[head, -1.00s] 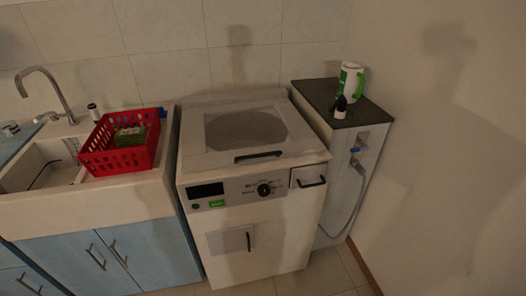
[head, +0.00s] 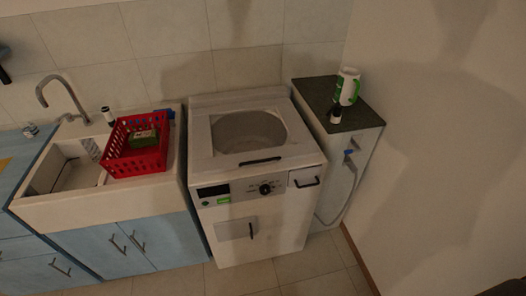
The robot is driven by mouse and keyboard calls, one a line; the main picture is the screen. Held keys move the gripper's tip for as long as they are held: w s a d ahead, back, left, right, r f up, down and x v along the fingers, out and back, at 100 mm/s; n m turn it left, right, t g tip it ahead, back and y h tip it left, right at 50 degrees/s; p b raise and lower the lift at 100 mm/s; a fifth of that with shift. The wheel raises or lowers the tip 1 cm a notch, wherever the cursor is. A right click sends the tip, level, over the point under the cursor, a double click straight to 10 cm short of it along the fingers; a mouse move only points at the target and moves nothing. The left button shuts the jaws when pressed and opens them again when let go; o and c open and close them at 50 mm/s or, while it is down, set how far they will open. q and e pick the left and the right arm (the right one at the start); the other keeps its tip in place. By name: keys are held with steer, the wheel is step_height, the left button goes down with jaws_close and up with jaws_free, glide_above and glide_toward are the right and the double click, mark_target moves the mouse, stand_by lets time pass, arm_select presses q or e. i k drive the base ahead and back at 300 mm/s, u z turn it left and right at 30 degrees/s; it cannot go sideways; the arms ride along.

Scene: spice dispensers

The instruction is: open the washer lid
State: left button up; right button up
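The white washer (head: 262,218) stands in the middle of the head view, between the sink unit and a narrow side cabinet. Its lid (head: 202,137) on top looks closed, with a large oval window (head: 248,131). A black lid handle (head: 261,161) sits at the lid's front edge. The front panel has a dark display, a black knob and a drawer with a black handle at right. Neither of my grippers can be made out in the view.
A red basket (head: 121,162) holding a green box stands on the sink counter at left. A white and green jug (head: 348,86) and a small dark bottle (head: 336,113) stand on the side cabinet (head: 312,95). The tiled floor (head: 240,279) in front of the washer is clear.

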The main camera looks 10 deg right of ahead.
mark_target(204, 162)
steer(key=k, duration=0.5)
steer(key=z, duration=1.65)
steer(key=i, duration=0.65)
steer(key=u, duration=0.4)
